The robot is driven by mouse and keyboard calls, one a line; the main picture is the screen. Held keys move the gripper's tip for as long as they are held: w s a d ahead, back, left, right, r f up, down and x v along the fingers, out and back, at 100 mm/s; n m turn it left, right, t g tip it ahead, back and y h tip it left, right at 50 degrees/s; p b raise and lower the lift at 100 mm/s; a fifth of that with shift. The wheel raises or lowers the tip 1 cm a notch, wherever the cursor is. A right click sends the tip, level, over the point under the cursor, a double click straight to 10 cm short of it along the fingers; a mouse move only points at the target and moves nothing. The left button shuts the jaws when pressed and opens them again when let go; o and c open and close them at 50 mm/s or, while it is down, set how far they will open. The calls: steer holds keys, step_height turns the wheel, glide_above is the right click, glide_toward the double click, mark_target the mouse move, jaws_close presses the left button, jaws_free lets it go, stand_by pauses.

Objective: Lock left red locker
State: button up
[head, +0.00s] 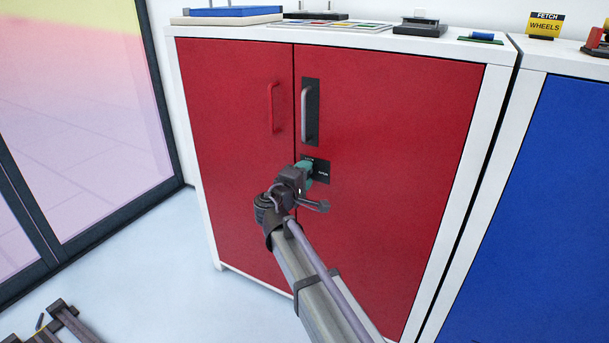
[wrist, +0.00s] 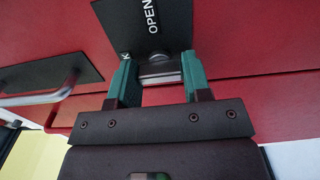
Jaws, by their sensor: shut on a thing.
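The red locker (head: 390,120) has two red doors in a white frame, both closed. A black lock plate (head: 321,176) sits on the right door below its handle; it also shows in the wrist view (wrist: 150,25) with the word OPEN and part of another word. My gripper (head: 307,170) is at this plate and covers part of it. In the wrist view my gripper (wrist: 160,80) has its teal fingers on either side of a metal lock knob (wrist: 160,74) and is shut on it. The knob's exact turn is hard to tell.
A grey handle (head: 307,115) on a black plate is above my gripper, and a red handle (head: 271,108) is on the left door. A blue locker (head: 550,200) stands at right. A glass door (head: 80,120) is at left. Small items stand on the locker top.

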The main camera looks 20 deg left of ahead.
steer(key=o, duration=0.9)
steer(key=s, duration=0.3)
steer(key=s+a, duration=0.1)
steer(key=s, duration=0.6)
steer(key=shift+s+a, duration=0.3)
steer(key=shift+a, duration=0.05)
